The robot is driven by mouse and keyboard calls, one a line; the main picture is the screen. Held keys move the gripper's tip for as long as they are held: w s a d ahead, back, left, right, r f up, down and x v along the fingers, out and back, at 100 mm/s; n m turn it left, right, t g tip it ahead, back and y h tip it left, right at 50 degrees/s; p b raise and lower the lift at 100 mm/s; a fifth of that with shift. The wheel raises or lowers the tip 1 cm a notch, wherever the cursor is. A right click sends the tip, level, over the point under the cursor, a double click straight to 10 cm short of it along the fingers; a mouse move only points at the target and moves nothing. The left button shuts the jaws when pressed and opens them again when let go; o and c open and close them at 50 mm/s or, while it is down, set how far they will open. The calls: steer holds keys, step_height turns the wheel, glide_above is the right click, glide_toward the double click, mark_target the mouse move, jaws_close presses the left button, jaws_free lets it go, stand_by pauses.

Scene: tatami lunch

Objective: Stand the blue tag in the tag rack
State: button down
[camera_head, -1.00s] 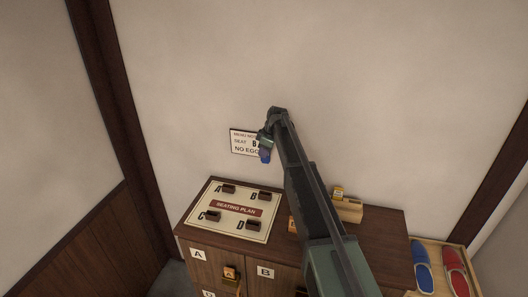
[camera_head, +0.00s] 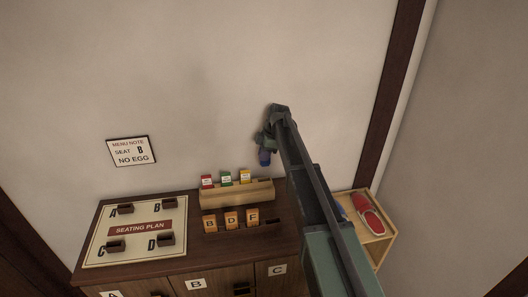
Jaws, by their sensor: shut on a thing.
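The blue tag (camera_head: 264,158) hangs below my gripper (camera_head: 267,146), which is shut on it. Both are up in front of the wall, above the right end of the tag rack. The tag rack (camera_head: 237,196) is a light wooden block at the back of the cabinet top. A red tag (camera_head: 207,181), a green tag (camera_head: 226,178) and a yellow tag (camera_head: 245,177) stand in it from left to right. The rack's right end, beyond the yellow tag, shows no tag. The blue tag is apart from the rack.
Wooden pieces lettered B, D and F (camera_head: 231,220) stand in front of the rack, with a dark slot (camera_head: 273,221) to their right. The seating plan board (camera_head: 140,213) lies at left. A shoe box (camera_head: 377,239) with a red slipper stands right, partly behind my arm.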

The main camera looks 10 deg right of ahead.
steer(key=shift+a, duration=0.25)
steer(key=shift+f+b, duration=0.25)
steer(key=shift+b, duration=0.05)
step_height(320, 180, down, 5)
steer(key=b, duration=0.5)
steer(key=shift+f, duration=0.2)
steer(key=shift+f+b, duration=0.15)
steer(key=shift+b, duration=0.15)
steer(key=shift+f, duration=0.2)
steer(key=shift+f+b, duration=0.1)
steer(key=shift+b, duration=0.25)
steer(key=shift+f+b, duration=0.7)
